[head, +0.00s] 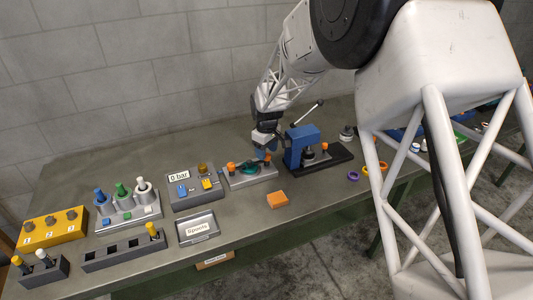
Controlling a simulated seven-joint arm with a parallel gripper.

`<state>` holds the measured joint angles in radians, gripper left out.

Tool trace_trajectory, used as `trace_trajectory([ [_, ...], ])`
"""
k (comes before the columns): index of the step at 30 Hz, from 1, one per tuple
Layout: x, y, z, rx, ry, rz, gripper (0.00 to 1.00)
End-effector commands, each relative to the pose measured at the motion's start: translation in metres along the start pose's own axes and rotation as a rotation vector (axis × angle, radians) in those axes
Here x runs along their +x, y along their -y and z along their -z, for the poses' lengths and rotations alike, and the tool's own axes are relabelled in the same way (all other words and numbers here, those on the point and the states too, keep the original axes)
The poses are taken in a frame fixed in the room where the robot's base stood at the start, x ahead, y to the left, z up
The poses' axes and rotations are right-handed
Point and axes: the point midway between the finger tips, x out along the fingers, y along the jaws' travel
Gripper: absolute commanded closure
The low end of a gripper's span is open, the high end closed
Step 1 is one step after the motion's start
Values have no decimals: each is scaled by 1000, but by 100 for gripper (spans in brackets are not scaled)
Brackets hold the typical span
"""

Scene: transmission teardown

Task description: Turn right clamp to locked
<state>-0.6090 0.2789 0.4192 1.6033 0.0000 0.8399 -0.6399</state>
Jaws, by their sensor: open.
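A light grey fixture (252,179) stands on the bench left of the blue press, with a dark teal part (246,168) on it. An orange clamp knob (231,167) is at its left end. The right clamp (267,158) shows as a small orange patch at the other end, partly hidden by my gripper; I cannot tell its turn position. My gripper (264,150) is over the right end of the fixture, pointing down. Its jaws are open, close to the right clamp. Whether they touch or surround it is too small to tell.
A blue press (300,143) with a lever stands close on the right. A grey panel (194,193) marked "0 bar" is to the left. An orange block (277,200) lies in front. A labelled tray (198,228) sits front left. The bench between block and tray is clear.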

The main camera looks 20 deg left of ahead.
Motion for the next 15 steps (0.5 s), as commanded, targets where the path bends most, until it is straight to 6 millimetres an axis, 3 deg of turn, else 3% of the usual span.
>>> trace_trajectory([
  [15,-58,0,0,0,0,0,43],
])
